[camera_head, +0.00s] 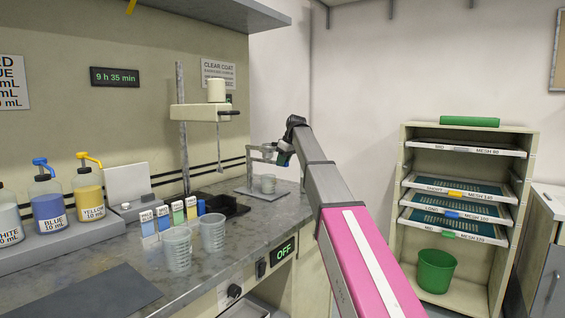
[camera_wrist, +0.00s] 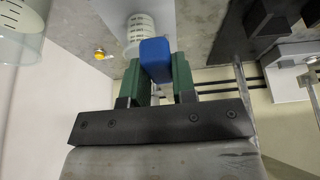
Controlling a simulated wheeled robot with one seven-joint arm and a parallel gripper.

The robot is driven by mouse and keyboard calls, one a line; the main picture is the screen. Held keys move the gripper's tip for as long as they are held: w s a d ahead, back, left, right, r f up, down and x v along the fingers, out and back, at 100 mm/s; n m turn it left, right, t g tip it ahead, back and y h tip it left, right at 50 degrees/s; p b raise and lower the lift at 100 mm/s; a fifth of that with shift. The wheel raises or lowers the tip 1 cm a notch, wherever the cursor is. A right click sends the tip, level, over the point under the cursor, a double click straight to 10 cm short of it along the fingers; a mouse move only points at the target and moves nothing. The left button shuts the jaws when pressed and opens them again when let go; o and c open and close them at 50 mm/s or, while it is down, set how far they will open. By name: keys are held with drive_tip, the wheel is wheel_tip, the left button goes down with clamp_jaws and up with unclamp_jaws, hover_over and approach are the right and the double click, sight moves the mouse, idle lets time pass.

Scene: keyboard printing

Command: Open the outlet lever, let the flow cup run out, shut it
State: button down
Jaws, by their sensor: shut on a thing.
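In the head view my gripper (camera_head: 284,159) is at the right side of the small flow cup stand (camera_head: 250,170) on the bench. A clear cup (camera_head: 268,184) stands on the stand's base, below the raised holder. In the wrist view my green fingers (camera_wrist: 160,84) are shut on a blue block-shaped piece, which looks like the outlet lever (camera_wrist: 156,58). A white graduated cup (camera_wrist: 139,28) shows just beyond it. The flow cup itself is hard to make out behind my gripper, and I cannot tell whether liquid is running.
Two clear cups (camera_head: 177,249) stand at the bench front, beside several coloured sample cards (camera_head: 178,213). A black tray (camera_head: 222,206) lies left of the stand. Pump bottles (camera_head: 48,203) are farther left. A screen rack (camera_head: 455,205) stands to the right.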

drive_tip(key=shift+w, duration=0.1)
drive_tip(key=c, duration=0.9)
unclamp_jaws()
drive_tip(key=shift+d, duration=0.1)
drive_tip(key=v, duration=1.1)
drive_tip(key=shift+f, duration=0.1)
